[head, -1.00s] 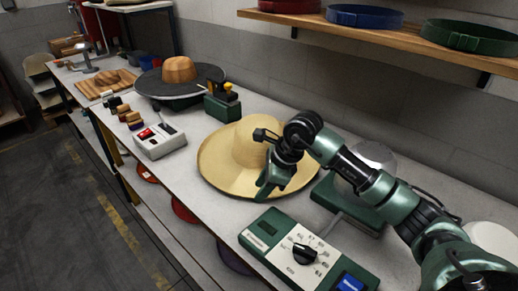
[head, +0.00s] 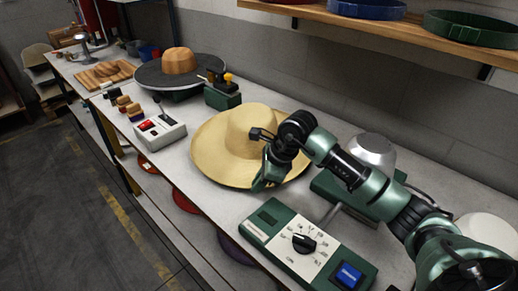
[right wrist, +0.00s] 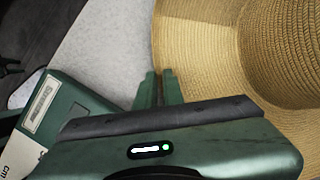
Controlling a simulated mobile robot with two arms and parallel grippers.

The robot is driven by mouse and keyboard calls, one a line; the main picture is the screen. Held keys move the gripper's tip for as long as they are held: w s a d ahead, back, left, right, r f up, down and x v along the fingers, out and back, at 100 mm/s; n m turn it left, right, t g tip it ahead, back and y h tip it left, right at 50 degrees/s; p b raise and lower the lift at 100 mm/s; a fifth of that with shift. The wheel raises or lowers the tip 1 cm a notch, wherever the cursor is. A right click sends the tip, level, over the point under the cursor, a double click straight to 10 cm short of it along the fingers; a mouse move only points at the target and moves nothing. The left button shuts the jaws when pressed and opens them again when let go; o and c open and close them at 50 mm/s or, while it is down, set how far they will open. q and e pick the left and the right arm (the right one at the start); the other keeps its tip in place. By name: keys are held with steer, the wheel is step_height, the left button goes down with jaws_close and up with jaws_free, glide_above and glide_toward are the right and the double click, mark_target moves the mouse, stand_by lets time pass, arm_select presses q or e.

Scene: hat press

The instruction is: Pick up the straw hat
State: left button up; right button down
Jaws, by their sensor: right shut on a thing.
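The straw hat (head: 252,130) is pale yellow with a wide round brim and lies crown up on the grey bench in the head view. Its woven brim and crown also fill the right side of the right wrist view (right wrist: 205,50). My right gripper (head: 260,184) is at the near edge of the brim, shut on it. In the right wrist view its fingers (right wrist: 160,84) are close together at the brim edge. My right arm covers part of the hat's right side. My left gripper is not in view.
A control box with a black dial (head: 303,243) stands just in front of the hat. A press with a metal dome (head: 373,152) is at the right, behind my arm. A switch box (head: 160,135) and a dark round plate with a wooden block (head: 180,75) stand left. A shelf (head: 400,25) hangs above.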

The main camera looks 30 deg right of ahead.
steer(key=shift+r, duration=0.15)
step_height(320, 180, up, 20)
steer(key=b, duration=0.1)
steer(key=shift+b, duration=0.4)
stand_by(2.2)
